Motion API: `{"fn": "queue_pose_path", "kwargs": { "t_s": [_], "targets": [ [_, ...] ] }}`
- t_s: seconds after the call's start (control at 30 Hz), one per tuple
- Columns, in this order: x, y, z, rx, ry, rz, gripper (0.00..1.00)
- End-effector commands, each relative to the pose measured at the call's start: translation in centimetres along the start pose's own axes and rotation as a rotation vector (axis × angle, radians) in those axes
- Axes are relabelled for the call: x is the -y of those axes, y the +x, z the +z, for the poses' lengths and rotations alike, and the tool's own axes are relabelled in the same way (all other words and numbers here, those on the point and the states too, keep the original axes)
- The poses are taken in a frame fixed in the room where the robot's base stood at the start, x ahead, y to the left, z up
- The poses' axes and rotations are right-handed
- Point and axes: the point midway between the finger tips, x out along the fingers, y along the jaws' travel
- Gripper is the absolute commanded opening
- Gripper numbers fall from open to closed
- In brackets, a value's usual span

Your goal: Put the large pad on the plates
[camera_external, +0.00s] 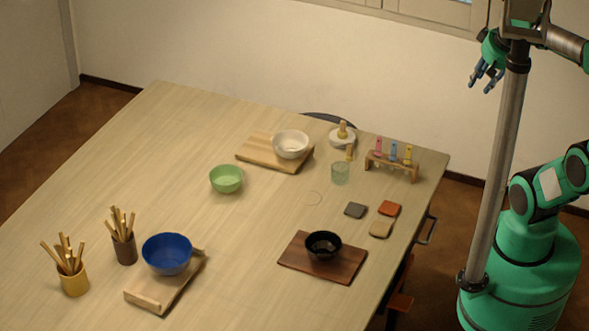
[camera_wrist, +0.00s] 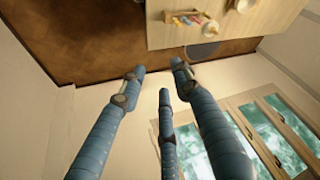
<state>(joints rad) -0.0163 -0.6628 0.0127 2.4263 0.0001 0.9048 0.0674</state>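Three small square pads lie flat near the right side of the table: a dark grey pad (camera_external: 355,210), an orange-red pad (camera_external: 389,209) and a tan pad (camera_external: 381,229). They look close in size, so I cannot tell which is the large one. I see nothing that is clearly a stack of plates. My gripper (camera_external: 487,75) is raised at the upper right, beyond the table edge and far from the pads. In the wrist view its blue fingers (camera_wrist: 158,76) are spread apart with nothing between them.
Bowls in white (camera_external: 290,143), green (camera_external: 226,179), blue (camera_external: 167,254) and black (camera_external: 323,244) stand on the table (camera_external: 130,165), most on wooden boards. A vial rack (camera_external: 391,168) and a glass (camera_external: 340,173) stand near the pads. Two stick holders (camera_external: 73,280) (camera_external: 124,248) stand front left.

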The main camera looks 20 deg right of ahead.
Motion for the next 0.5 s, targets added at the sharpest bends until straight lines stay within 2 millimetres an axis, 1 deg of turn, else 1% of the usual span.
{"fn": "queue_pose_path", "kwargs": {
  "t_s": [0.03,0.1,0.2,0.33,0.5],
  "targets": [
    [-0.2,-0.2,1.0,-0.011,-0.012,0.002,0.32],
    [-0.4,-0.3,2.0,-0.019,-0.027,0.003,0.32],
    [-0.6,-0.4,3.0,-0.027,-0.043,0.005,0.32],
    [-0.7,-0.3,3.5,-0.031,-0.052,0.007,0.32],
    [-0.7,-0.3,3.5,-0.031,-0.054,0.007,0.32]
  ]
}}
